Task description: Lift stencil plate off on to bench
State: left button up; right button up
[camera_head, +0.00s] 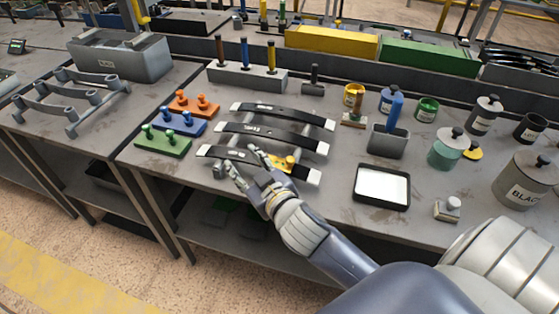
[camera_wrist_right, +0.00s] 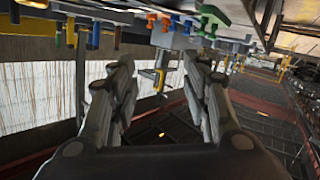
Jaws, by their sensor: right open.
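A yellow stencil plate (camera_head: 287,162) with a knob sits on the front dark leaf spring (camera_head: 225,153), towards its right end. My right gripper (camera_head: 244,162) is open and empty in the head view, just left of the yellow plate at the front spring. It hides part of that spring, and I cannot tell whether it touches it. In the right wrist view the right gripper's fingers (camera_wrist_right: 160,85) are spread apart with nothing held. Orange (camera_head: 194,105), blue (camera_head: 180,122) and green (camera_head: 162,143) plates with knobs lie on the bench (camera_head: 222,108) to the left. My left gripper is not in view.
Two more leaf springs (camera_head: 281,114) lie behind the front one. To the right are a white-topped tray (camera_head: 382,186), a grey cup with a blue-handled tool (camera_head: 388,141), and several pots. A block with upright tools (camera_head: 248,81) stands behind. Bare bench shows around the plates.

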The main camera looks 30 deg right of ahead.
jog(key=w+a+r+n+t+y, duration=0.2)
jog(key=a+r+n+y, duration=0.3)
jog(key=r, duration=0.3)
jog(key=w+a+r+n+t+y, duration=0.1)
jog(key=a+r+n+t+y, duration=0.1)
jog(key=a+r+n+y, duration=0.5)
jog(key=s+a+r+n+g+y, duration=0.3)
jog(key=a+r+n+g+y, duration=0.1)
jog(key=n+g+y, duration=0.2)
jog(key=n+g+h, duration=0.3)
jog(key=g+h, duration=0.9)
jog(key=h, duration=0.5)
send_over(291, 159)
jog(key=f, duration=1.7)
jog(key=shift+s+f+p, duration=0.25)
jog(key=shift+f+p, duration=0.1)
jog(key=shift+f, duration=0.05)
jog(key=shift+w+f, duration=0.1)
jog(key=shift+f, duration=0.55)
notch_tip(291, 159, down, 4)
jog(key=shift+w+f+p, duration=0.1)
jog(key=shift+f+p, duration=0.05)
jog(key=shift+p, duration=0.85)
jog(key=shift+w+f, duration=0.1)
jog(key=shift+f, duration=0.35)
jog(key=c, duration=1)
